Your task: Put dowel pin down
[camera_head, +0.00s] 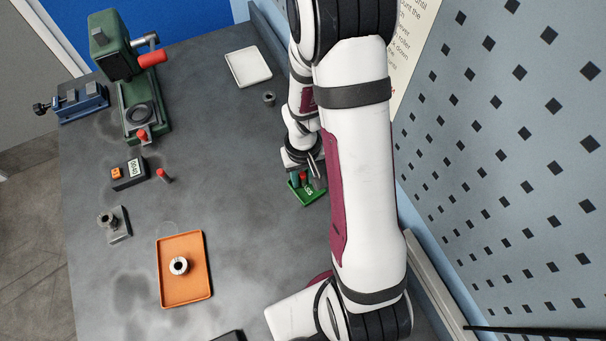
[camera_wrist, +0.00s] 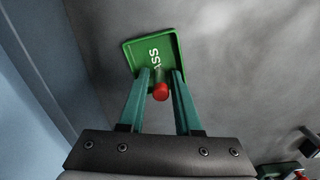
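The dowel pin (camera_wrist: 161,91) shows its red rounded end between my gripper's fingers in the wrist view; its lower part is mostly hidden. My gripper (camera_wrist: 161,73) has two teal fingers, one on each side of the pin, with a narrow gap seeming to show beside the red end. The fingers point down over a green tray (camera_wrist: 171,47) with white lettering, partly covered by them. In the head view the green tray (camera_head: 312,197) lies on the bench beside my arm, with the red end between the fingertips. I cannot tell whether the pin touches the tray.
An orange tray (camera_head: 205,287) holds a metal ring (camera_head: 179,265). Another red-topped pin (camera_head: 163,174) stands near a small black device (camera_head: 128,174). A green press (camera_head: 117,62), blue vise (camera_head: 80,103) and white tray (camera_head: 248,67) are farther back. A pegboard wall (camera_head: 500,190) rises on the right.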

